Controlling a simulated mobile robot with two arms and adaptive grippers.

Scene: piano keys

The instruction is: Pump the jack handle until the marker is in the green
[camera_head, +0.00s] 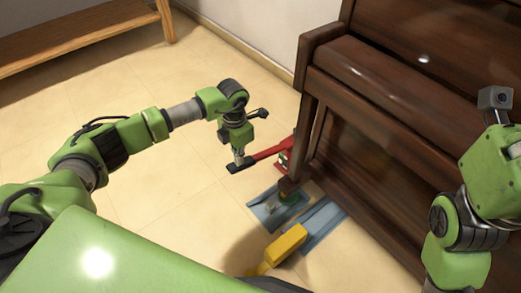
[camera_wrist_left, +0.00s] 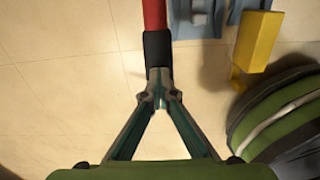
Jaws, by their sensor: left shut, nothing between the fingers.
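The jack handle (camera_head: 268,153) is a red bar with a black grip (camera_head: 236,167), sticking out to the left from the red jack (camera_head: 285,158) beside the piano's front leg. In the left wrist view the handle (camera_wrist_left: 154,14) comes down from the top, its black grip (camera_wrist_left: 158,50) ending at my fingertips. My left gripper (camera_head: 239,161) points down at the grip; it is shut with nothing between its fingers. It also shows in the left wrist view (camera_wrist_left: 158,98). Whether the tips touch the grip is unclear. The marker and green zone cannot be made out. My right gripper is not visible.
The brown piano (camera_head: 385,130) fills the right side. Blue pieces (camera_head: 322,222) lie on the floor by its leg, with a yellow block (camera_head: 285,245) in front. A wooden bench (camera_head: 80,35) stands at the back left. The tiled floor left of the handle is clear.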

